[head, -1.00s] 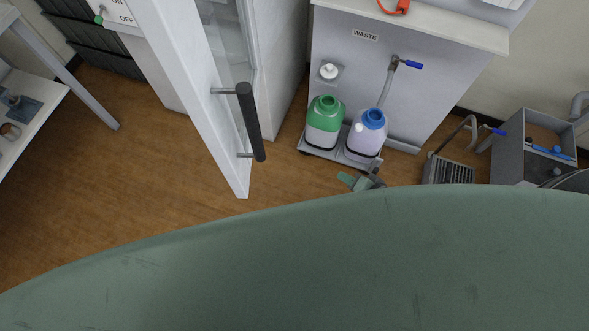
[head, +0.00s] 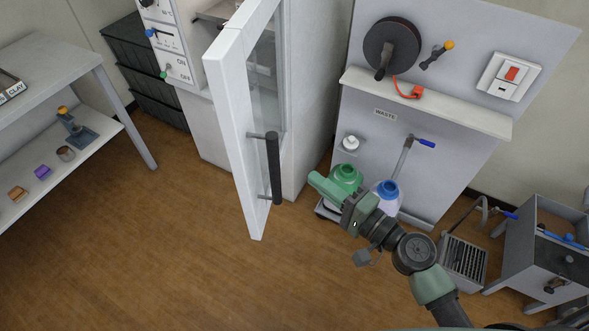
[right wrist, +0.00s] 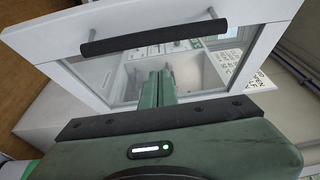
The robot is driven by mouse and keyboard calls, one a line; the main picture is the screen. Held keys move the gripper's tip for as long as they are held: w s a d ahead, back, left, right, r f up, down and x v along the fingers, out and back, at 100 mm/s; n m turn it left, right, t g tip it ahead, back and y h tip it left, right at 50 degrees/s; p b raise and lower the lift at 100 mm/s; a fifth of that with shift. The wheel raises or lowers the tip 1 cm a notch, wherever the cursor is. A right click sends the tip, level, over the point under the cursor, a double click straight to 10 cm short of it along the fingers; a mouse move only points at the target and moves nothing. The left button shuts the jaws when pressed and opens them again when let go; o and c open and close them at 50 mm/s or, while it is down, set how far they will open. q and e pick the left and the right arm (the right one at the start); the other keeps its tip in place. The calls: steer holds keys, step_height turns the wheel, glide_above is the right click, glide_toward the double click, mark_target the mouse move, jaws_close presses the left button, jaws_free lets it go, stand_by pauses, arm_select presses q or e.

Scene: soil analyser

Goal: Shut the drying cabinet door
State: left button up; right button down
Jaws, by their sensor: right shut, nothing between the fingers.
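The drying cabinet door (head: 240,150) stands open in the head view, swung out from the white cabinet (head: 222,135). It has a white frame, a glass pane and a dark bar handle (head: 274,168). My right gripper (head: 314,180) is shut and empty, to the right of the handle and apart from it in the head view. In the right wrist view the closed fingers (right wrist: 158,78) point toward the door's glass, with the handle (right wrist: 154,37) above them across the picture. I cannot tell whether the fingertips touch the glass. My left gripper is not in view.
A shelf table (head: 90,140) is at the left. A grey open box (head: 540,240) is at the right. The wooden floor before the door is clear.

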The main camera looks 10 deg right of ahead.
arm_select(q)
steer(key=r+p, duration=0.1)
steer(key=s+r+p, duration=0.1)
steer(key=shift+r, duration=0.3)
arm_select(e)
steer(key=a, duration=0.1)
steer(key=w+a, duration=0.1)
steer(key=a, duration=0.1)
steer(key=w+a, duration=0.1)
steer(key=a, duration=0.1)
steer(key=shift+a+f, duration=0.1)
